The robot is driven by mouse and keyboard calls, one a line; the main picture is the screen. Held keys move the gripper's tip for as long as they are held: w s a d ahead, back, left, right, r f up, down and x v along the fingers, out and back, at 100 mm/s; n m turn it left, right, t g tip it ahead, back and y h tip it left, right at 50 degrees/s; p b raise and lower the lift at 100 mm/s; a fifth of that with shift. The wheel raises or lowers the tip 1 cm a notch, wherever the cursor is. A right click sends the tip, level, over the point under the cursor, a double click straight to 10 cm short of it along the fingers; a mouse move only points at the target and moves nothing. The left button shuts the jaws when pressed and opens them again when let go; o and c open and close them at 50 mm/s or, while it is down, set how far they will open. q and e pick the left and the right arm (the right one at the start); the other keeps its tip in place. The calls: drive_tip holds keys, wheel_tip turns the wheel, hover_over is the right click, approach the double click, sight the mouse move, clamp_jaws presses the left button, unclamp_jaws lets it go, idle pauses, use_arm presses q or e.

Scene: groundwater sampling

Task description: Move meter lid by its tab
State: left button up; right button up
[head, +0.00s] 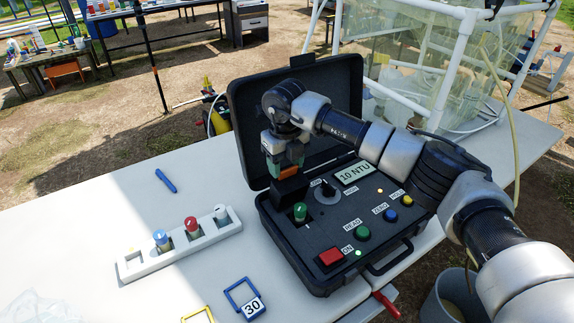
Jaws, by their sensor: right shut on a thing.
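The turbidity meter is a black case (311,262) lying open on the white table, with its large case cover (240,98) raised behind it. A small black meter lid (290,189) stands tilted up at the back of the sample well. My right gripper (285,166) reaches in from the right over the meter and is shut on the lid's tab, mostly hidden by the fingers. A vial with a green cap (300,211) sits in the well in front of the lid. My left gripper is not in view.
A white rack (138,269) holds vials with blue, red and white caps. A blue pen (166,181) and a blue-framed "30" tag (252,307) lie on the table. The table's left part is mostly clear.

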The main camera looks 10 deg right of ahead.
drive_tip(key=shift+s+a+f, duration=0.1)
drive_tip(key=shift+f, duration=0.3)
drive_tip(key=o, duration=1.3)
drive_tip(key=shift+w+f, duration=0.1)
drive_tip(key=shift+w, duration=0.2)
drive_tip(key=shift+s+r, duration=0.1)
drive_tip(key=shift+r, duration=0.1)
drive_tip(key=r, duration=0.2)
drive_tip(key=r+b, duration=0.1)
drive_tip(key=r, duration=0.1)
drive_tip(key=shift+d, duration=0.25)
drive_tip(key=s+d+r+b, duration=0.1)
drive_tip(key=s+d+r, duration=0.5)
drive_tip(key=s+d, duration=0.1)
drive_tip(key=shift+s+d+r, duration=0.35)
drive_tip(key=shift+d+r, duration=0.05)
drive_tip(key=shift+d, duration=0.2)
